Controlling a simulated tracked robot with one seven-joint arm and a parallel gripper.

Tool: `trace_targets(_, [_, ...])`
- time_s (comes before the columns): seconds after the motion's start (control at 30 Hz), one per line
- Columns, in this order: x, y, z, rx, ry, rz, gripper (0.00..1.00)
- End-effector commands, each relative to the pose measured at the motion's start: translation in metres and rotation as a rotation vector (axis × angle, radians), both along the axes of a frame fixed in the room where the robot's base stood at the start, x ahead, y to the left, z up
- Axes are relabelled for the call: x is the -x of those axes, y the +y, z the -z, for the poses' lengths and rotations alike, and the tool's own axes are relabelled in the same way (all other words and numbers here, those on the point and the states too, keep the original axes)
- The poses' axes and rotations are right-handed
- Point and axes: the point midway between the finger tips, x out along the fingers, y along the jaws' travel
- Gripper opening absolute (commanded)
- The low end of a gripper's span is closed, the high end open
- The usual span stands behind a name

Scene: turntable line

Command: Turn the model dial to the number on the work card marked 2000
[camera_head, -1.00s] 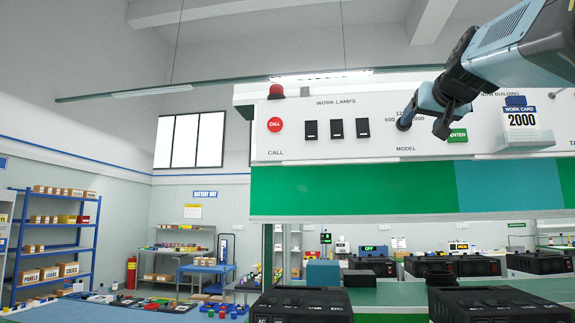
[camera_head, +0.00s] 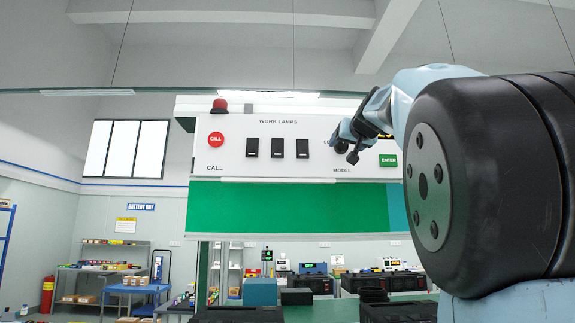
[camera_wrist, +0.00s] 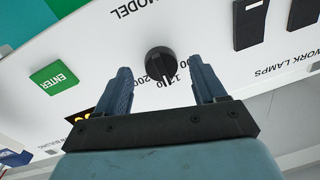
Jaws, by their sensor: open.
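The black model dial (camera_wrist: 161,62) with a white pointer line sits between the two fingers of my open gripper (camera_wrist: 160,85) in the wrist view, which sees the panel upside down. The fingers stand either side of the dial with a visible gap. The pointer faces the gripper side, near numbers partly hidden; "120" and "200" show in part. In the head view, my gripper (camera_head: 345,150) is at the panel above the word MODEL, and it covers the dial. The work card is hidden behind my arm in the head view.
The green ENTER button (camera_head: 388,160) is to the right of the dial, and it shows in the wrist view (camera_wrist: 54,79). Several black lamp switches (camera_head: 277,148) and the red CALL button (camera_head: 216,138) are to the left. My arm covers the panel's right side.

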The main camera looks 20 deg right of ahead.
Motion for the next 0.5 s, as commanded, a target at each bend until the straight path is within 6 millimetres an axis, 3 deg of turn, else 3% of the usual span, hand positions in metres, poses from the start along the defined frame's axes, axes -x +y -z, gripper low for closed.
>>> trace_targets(0.2, [-0.017, -0.004, 0.0, 0.001, -0.001, 0.0, 0.7])
trace_targets(0.5, [-0.02, -0.003, 0.0, 0.0, -0.001, -0.001, 0.7])
